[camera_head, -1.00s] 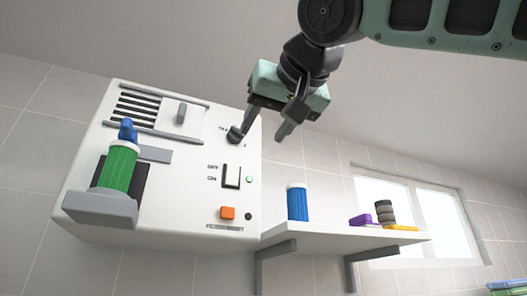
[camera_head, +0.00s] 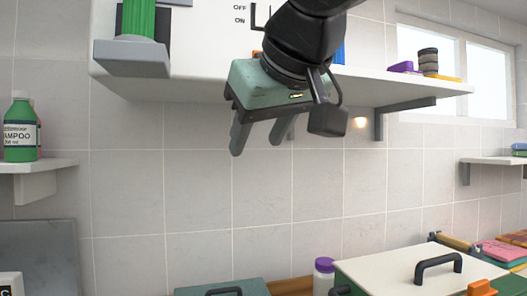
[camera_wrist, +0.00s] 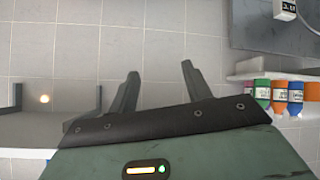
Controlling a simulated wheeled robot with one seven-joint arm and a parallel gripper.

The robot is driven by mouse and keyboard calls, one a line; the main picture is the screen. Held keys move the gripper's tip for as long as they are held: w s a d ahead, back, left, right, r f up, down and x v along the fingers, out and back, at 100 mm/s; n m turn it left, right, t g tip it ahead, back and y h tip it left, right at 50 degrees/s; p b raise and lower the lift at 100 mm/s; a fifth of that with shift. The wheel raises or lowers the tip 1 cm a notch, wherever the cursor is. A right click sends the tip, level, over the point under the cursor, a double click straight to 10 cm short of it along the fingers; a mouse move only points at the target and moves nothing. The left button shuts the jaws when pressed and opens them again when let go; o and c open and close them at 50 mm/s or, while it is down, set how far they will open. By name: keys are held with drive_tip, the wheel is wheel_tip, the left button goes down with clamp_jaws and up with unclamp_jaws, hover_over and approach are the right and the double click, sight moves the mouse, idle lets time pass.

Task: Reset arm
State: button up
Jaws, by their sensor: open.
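My gripper (camera_head: 258,140) hangs in front of the tiled wall, just below and before the white wall unit (camera_head: 190,75). Its two fingers are apart with nothing between them. In the wrist view my gripper (camera_wrist: 160,85) also shows both fingers spread and empty, with bare grey tiles beyond. My wrist hides part of the wall unit and most of a blue cylinder on the shelf.
A white shelf (camera_head: 390,88) holds purple, dark and yellow items. A green shampoo bottle (camera_head: 20,128) stands on a left shelf. Below are a white lid with a dark handle (camera_head: 385,272) and a purple-capped bottle (camera_head: 324,275). The wall between is clear.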

drive_tip(key=s+d+f+n+g+h, duration=0.1)
drive_tip(key=s+d+f+g, duration=0.1)
drive_tip(key=f, duration=0.7)
drive_tip(key=s+d+f+g+h, duration=0.1)
drive_tip(key=s+d+f+g, duration=0.15)
drive_tip(key=f, duration=0.75)
drive_tip(key=s+d+f+g+p, duration=0.1)
drive_tip(key=s+d+f+g, duration=0.1)
drive_tip(key=s+d+f, duration=0.3)
drive_tip(key=s+d+f+g+h, duration=0.1)
drive_tip(key=s+d+f+g, duration=0.2)
drive_tip(key=f, duration=0.8)
drive_tip(key=s+d, duration=0.2)
drive_tip(key=s, duration=0.2)
drive_tip(key=shift+m+p, duration=0.35)
drive_tip(key=shift+m, duration=0.05)
